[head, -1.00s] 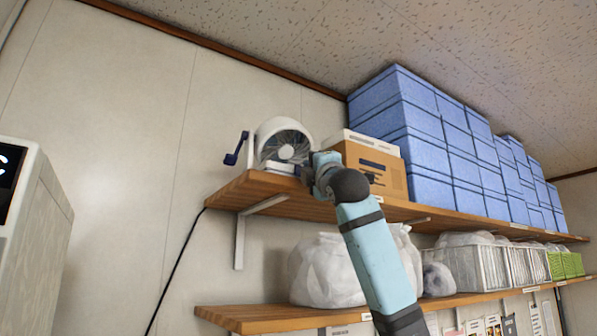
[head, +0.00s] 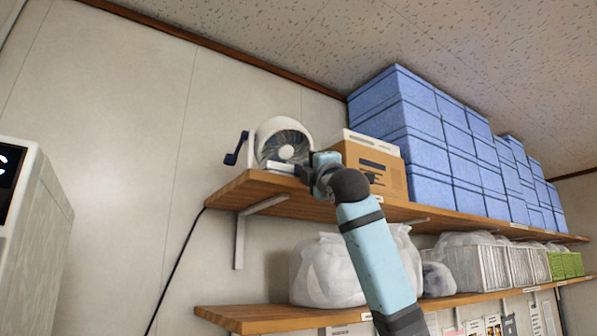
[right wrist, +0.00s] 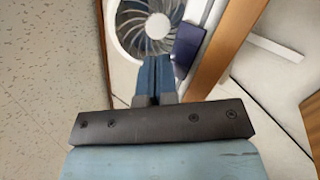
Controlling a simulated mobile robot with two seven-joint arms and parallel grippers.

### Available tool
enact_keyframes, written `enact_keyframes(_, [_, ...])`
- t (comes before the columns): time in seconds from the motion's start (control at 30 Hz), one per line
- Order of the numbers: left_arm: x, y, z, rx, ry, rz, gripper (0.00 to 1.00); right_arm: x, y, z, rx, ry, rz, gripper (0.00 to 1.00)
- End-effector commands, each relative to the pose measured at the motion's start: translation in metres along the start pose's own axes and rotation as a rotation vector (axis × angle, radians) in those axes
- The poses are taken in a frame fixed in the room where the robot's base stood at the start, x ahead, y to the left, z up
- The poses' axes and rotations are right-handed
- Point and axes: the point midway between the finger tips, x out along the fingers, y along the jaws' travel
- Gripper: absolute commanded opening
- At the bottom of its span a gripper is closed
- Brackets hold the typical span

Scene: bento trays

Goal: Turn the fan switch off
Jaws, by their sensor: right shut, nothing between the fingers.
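A white fan (head: 284,142) with a round grille stands on the upper wooden shelf. A dark blue lever-like part (head: 237,150) sticks out at its left side. The fan (right wrist: 147,28) also shows in the right wrist view, with a dark blue part (right wrist: 187,46) beside its grille; I cannot tell for sure which part is the switch. My right gripper (head: 303,172) is at the fan's lower right front, hiding a little of its base. In the right wrist view its fingers (right wrist: 156,62) are shut and empty, pointing at the fan; contact cannot be told. My left gripper is out of view.
A cardboard box (head: 375,172) stands close right of the fan, with stacked blue boxes (head: 420,125) beyond. The upper shelf's edge (head: 262,190) runs under my gripper. White bags (head: 328,270) sit on the lower shelf. The wall left of the fan is clear.

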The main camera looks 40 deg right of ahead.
Motion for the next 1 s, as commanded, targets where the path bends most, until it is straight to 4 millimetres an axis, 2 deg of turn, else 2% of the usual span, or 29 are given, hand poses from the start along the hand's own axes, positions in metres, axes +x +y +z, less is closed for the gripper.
enact_keyframes(1.0, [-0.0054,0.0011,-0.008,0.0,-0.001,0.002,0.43,0.0091,-0.0045,-0.0047,0.0,0.0,0.0,0.0])
